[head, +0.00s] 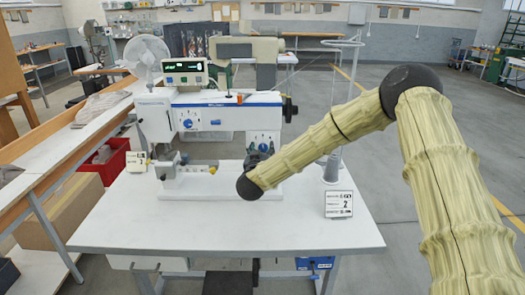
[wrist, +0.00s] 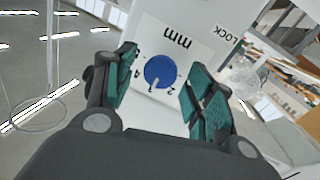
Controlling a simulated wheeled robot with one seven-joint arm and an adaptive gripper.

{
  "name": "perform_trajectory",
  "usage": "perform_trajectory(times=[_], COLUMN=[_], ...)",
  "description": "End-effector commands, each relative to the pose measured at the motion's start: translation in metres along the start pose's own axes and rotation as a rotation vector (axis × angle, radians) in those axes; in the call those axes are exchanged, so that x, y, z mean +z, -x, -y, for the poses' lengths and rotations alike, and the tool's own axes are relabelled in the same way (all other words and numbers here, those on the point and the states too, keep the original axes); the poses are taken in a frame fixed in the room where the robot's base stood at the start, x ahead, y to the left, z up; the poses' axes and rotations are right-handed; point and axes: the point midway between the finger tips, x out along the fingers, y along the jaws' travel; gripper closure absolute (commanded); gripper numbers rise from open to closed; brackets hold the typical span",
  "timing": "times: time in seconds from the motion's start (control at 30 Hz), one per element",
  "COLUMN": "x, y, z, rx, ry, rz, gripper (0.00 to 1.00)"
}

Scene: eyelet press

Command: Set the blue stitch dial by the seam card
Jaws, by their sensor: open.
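The blue stitch dial (wrist: 161,71) sits on a white panel in the wrist view, with small figures around it and "mm" printed beyond. A pale pointer mark shows near its lower edge; its exact setting is hard to read. It also shows on the sewing machine's right column in the head view (head: 264,147). My gripper (wrist: 162,76) is open, its teal-padded fingers on either side of the dial; contact cannot be told.
The white sewing machine (head: 226,112) stands on a white table (head: 215,235). Another small card (head: 136,162) stands at the left. A thread cone (head: 332,168) and thin thread stand rise at the right, near my arm. The table's front is clear.

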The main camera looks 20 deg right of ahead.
Motion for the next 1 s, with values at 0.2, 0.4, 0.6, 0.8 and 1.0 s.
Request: perform_trajectory(times=[0.2,0.4,0.6,0.8,1.0], x=[0.0003,0.0004,0.0007,0.0016,0.0015], y=[0.0002,0.0003,0.0002,-0.0001,-0.0004], z=[-0.0001,-0.0003,-0.0006,-0.0008,-0.0013], rx=[0.000,0.000,0.001,-0.001,-0.004], ry=[0.000,0.000,-0.010,-0.076,-0.214], rz=[0.000,0.001,0.002,0.014,0.035], gripper=[0.62,0.92,0.92,0.92,0.92])
